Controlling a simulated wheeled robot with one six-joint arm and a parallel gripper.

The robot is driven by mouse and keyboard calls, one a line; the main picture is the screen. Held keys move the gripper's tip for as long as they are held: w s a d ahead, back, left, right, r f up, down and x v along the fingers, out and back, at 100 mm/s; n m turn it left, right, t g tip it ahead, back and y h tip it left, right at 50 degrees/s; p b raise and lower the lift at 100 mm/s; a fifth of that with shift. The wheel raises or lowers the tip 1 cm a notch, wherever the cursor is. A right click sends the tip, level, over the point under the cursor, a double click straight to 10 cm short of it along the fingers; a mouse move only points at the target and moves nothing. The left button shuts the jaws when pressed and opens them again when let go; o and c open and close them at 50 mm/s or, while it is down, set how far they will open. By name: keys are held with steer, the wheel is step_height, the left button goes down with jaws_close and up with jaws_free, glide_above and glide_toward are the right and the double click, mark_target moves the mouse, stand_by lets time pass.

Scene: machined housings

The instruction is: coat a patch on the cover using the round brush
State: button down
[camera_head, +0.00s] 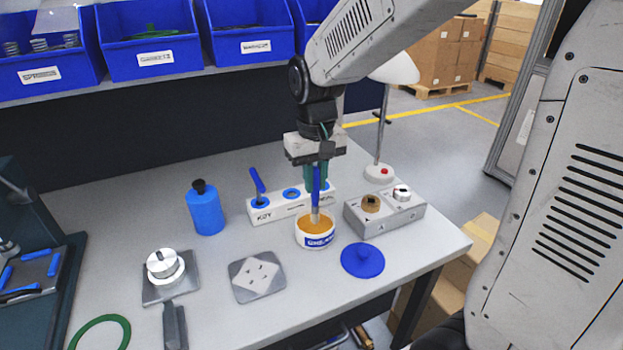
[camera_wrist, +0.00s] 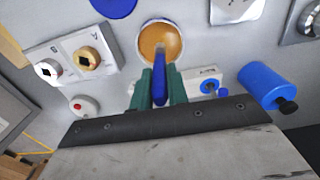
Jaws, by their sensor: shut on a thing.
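My gripper (camera_head: 317,180) is shut on the blue handle of the round brush (camera_head: 316,192), which is upright. The brush's lower end is inside the mouth of a white pot (camera_head: 318,242) of amber paste, and its bristles are hidden. In the wrist view, the green fingers of my gripper (camera_wrist: 161,88) clasp the blue brush handle (camera_wrist: 160,93) in front of the pot (camera_wrist: 143,57). A grey square plate with a pale diamond-shaped centre (camera_head: 257,276) lies left of the pot; I cannot tell for sure if it is the cover.
A white holder (camera_head: 265,212) with another blue-handled tool stands behind the pot. A blue bottle (camera_head: 206,210) is left. A round metal part (camera_head: 164,266) sits front left. A lamp (camera_head: 380,172) stands behind.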

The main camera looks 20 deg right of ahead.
steer(key=shift+f, duration=0.6)
stand_by(1.3)
steer(key=shift+r, duration=3.55)
